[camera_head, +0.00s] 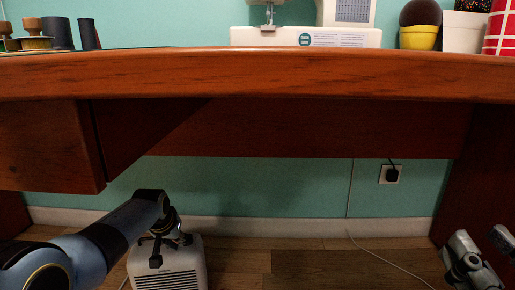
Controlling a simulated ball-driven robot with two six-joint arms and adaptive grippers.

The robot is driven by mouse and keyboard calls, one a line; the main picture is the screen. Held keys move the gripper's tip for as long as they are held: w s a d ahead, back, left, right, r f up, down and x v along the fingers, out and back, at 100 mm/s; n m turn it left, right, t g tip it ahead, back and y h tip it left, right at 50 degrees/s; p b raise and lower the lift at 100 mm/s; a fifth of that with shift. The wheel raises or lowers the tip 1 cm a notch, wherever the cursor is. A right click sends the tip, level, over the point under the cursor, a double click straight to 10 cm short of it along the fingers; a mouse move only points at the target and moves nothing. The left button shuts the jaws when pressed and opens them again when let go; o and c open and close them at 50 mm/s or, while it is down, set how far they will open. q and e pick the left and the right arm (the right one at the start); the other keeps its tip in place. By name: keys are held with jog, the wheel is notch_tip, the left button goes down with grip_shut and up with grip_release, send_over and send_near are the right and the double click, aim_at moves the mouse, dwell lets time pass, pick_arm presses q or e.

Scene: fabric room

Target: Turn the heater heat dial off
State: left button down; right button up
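The heater (190,267) is a white box with a dark slatted grille, standing on the floor under the table at the lower left. Its lower part is cut off by the picture edge. My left gripper (169,250) is over the heater's top, its dark fingers pointing down and spread apart. I cannot tell whether they touch the heater. The heat dial is not visible; my gripper and arm cover part of the top. My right gripper (481,243) is at the lower right, far from the heater, with its grey fingers apart and nothing between them.
A wooden table (300,85) spans the view above the heater, with a drawer box (45,145) at left. On it stand a sewing machine (310,37), spools and pots. A wall socket (390,174) has a plug and cable. The floor (310,265) right of the heater is mostly clear.

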pick_arm(q)
jog(key=shift+d, duration=0.45)
pick_arm(e)
jog(key=shift+s+d+f+g, duration=0.15)
jog(key=shift+f+g, duration=0.15)
jog(key=shift+f, duration=0.35)
jog(key=shift+s+f+g, duration=0.1)
jog(key=shift+f+g, duration=0.2)
jog(key=shift+f, duration=0.35)
pick_arm(q)
jog(key=shift+w+d, duration=0.1)
jog(key=shift+d, duration=0.05)
pick_arm(e)
jog(key=shift+f+m+h, duration=0.25)
jog(key=shift+m+h, duration=0.05)
pick_arm(q)
jog(key=shift+p, duration=0.3)
pick_arm(e)
jog(key=shift+r, duration=0.15)
